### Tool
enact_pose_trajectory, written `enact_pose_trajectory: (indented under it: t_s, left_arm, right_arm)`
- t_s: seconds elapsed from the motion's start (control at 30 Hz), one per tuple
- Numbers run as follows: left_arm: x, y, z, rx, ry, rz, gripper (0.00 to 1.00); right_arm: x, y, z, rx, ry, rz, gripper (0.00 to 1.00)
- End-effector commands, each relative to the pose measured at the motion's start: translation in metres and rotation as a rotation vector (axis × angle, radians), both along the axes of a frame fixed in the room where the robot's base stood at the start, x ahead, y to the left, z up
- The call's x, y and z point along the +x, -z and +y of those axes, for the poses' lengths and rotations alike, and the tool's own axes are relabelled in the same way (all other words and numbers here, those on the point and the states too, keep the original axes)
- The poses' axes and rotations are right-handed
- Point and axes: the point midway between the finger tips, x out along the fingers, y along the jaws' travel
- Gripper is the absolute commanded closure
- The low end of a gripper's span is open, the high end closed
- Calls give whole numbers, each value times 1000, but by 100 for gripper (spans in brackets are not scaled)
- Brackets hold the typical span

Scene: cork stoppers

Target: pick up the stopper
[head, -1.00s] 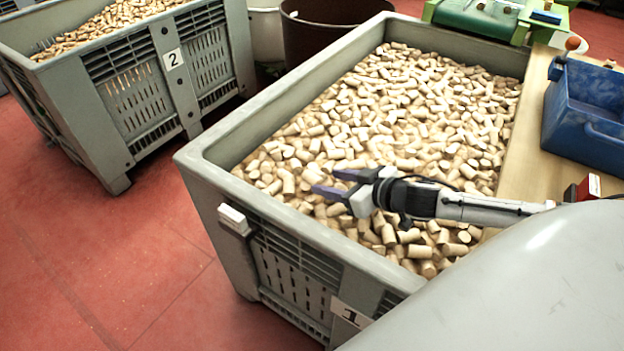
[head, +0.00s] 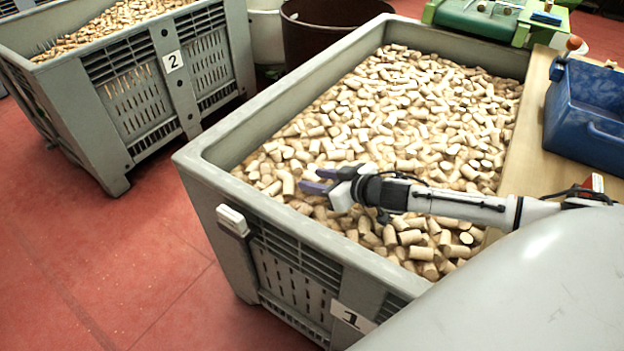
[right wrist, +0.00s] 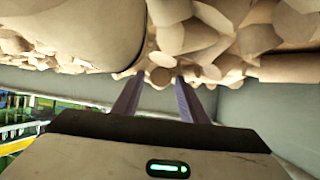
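Many light tan cork stoppers (head: 400,110) fill the grey bin marked 1 (head: 285,240). No single stopper is marked out among them. My right gripper (head: 310,180) is over the near left part of the heap, its two purple fingers apart and pointing left. In the right wrist view the open fingers (right wrist: 159,76) show with stoppers just beyond their tips. One small stopper end (right wrist: 160,77) appears between the tips; I cannot tell whether it lies between the fingers or behind them. A large stopper (right wrist: 75,30) is close to the camera. My left gripper is not in view.
The bin's near left wall (head: 225,185) rises beside my right gripper. A wooden board (head: 530,155) with a blue crate (head: 590,120) lies along the right. A second bin marked 2 (head: 130,100) stands at the back left. Red floor (head: 120,250) lies between the bins.

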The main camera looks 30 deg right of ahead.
Motion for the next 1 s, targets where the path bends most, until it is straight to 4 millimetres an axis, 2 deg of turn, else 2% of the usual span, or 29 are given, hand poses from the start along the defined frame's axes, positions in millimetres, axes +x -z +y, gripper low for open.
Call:
enact_pose_trajectory:
  t_s: [0.03, 0.2, 0.8, 0.87, 1.0]
  left_arm:
    - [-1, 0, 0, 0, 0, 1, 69]
    - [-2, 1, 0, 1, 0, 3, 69]
    - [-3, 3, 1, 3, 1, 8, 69]
    - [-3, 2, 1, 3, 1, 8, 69]
    - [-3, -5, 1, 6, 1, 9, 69]
  right_arm:
    - [0, 0, 0, 0, 0, 0, 71]
    - [0, 0, 0, 0, 1, 0, 100]
    - [0, -1, -1, 0, 1, 0, 98]
    - [0, -6, -1, -1, 0, -1, 98]
    - [0, -29, -1, 0, 0, -3, 98]
